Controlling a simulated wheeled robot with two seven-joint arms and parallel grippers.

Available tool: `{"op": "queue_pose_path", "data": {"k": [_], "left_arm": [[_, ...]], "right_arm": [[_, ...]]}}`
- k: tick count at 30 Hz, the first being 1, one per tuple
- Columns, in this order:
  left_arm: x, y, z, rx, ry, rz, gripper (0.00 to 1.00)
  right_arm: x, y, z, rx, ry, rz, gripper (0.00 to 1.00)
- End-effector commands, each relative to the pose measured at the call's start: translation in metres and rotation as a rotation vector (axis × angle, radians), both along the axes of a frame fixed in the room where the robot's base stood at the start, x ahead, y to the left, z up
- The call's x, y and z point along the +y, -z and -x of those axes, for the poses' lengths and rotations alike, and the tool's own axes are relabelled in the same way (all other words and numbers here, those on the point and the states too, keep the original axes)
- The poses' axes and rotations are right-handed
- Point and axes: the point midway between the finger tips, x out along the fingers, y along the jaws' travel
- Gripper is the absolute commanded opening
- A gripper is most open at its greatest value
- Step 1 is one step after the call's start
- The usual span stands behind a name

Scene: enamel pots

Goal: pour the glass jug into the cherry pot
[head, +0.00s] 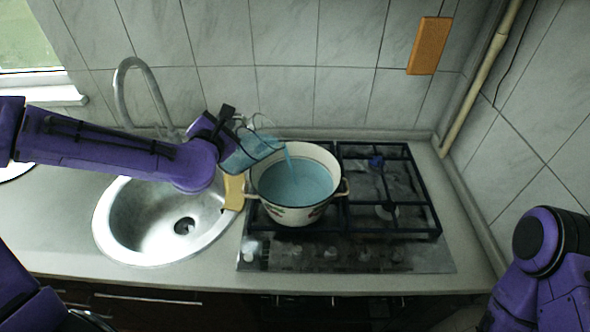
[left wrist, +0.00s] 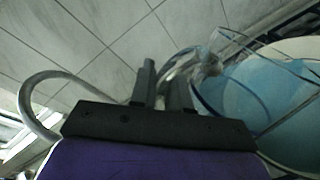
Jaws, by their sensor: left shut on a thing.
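The glass jug (head: 254,152) is tilted over the left rim of the cherry pot, with blue liquid in it. A thin blue stream runs from its lip into the pot. The cherry pot (head: 304,213) is white with a dark rim and painted fruit, stands on the left of the hob, and holds blue liquid. My left gripper (head: 230,117) is shut on the jug, left of the pot. In the left wrist view the jug (left wrist: 235,100) is beyond the fingers (left wrist: 163,90). My right gripper is out of view; only part of the right arm shows.
A steel sink (head: 140,222) with a curved tap (head: 139,64) lies left of the hob. A wooden board (head: 234,192) is between sink and pot. The hob's right grate (head: 408,195) is free of pots. An orange board (head: 428,46) is on the wall.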

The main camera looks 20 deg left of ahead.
Motion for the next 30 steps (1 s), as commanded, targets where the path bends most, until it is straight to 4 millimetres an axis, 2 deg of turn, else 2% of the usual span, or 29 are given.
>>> {"op": "queue_pose_path", "data": {"k": [30], "left_arm": [[-0.0035,0.0014,-0.002,0.013,0.002,-0.047,0.0]], "right_arm": [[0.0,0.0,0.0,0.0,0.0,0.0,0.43]]}}
